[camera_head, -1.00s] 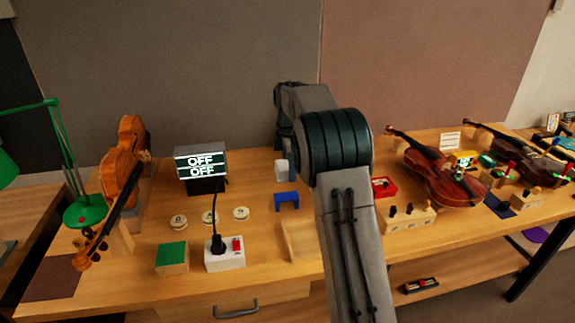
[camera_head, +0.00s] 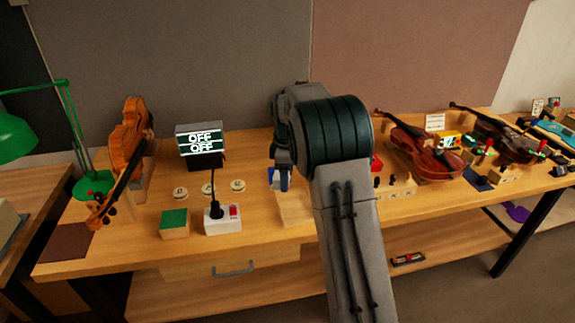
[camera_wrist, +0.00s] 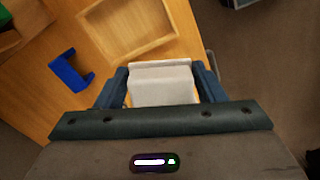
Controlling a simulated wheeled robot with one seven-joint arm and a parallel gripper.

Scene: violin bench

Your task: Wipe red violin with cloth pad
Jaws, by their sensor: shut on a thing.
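My gripper (camera_wrist: 161,88) is shut on a pale grey-white cloth pad (camera_wrist: 161,82), which sits between its two blue fingers in the wrist view. In the head view my arm hides most of the gripper and pad. The reddish-brown violin (camera_head: 428,158) lies on the bench to the right of my arm, well apart from the gripper. Its neck points to the upper left.
In the wrist view, a shallow wooden tray (camera_wrist: 88,22) and a blue bracket (camera_wrist: 70,71) lie on the bench. A darker violin (camera_head: 505,140) lies right of the red one. An orange violin (camera_head: 128,145) stands left. A small wooden block row (camera_head: 395,188) lies near the red violin.

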